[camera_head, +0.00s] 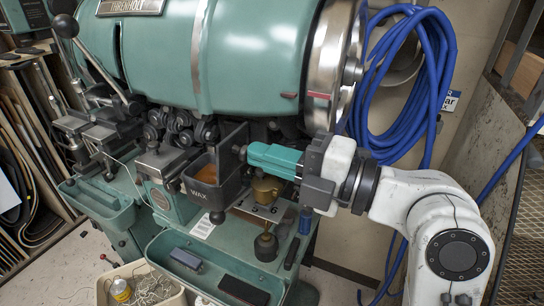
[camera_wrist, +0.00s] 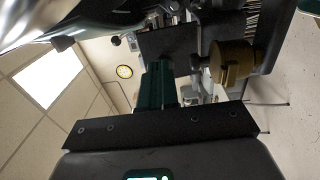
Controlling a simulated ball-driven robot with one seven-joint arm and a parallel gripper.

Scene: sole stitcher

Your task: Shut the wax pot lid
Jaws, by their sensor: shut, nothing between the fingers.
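The wax pot (camera_head: 204,192) is a dark box marked WAX at the front of the green machine, with amber wax visible inside. Its dark lid (camera_head: 232,148) stands raised at the pot's right side, so the pot is open. My gripper (camera_head: 251,154) has teal fingers, shut and empty, pointing left just right of the raised lid. I cannot tell whether the fingertips touch the lid or its small knob. In the wrist view the teal fingers (camera_wrist: 159,80) point at a dark flat plate (camera_wrist: 168,42), which seems to be the lid.
A brass pot (camera_head: 266,188) stands just below my gripper, and a brass part (camera_wrist: 232,62) shows right of the fingers in the wrist view. The large green housing (camera_head: 255,50) is above. An oil can (camera_head: 265,245) and a blue-capped bottle (camera_head: 305,220) stand lower down.

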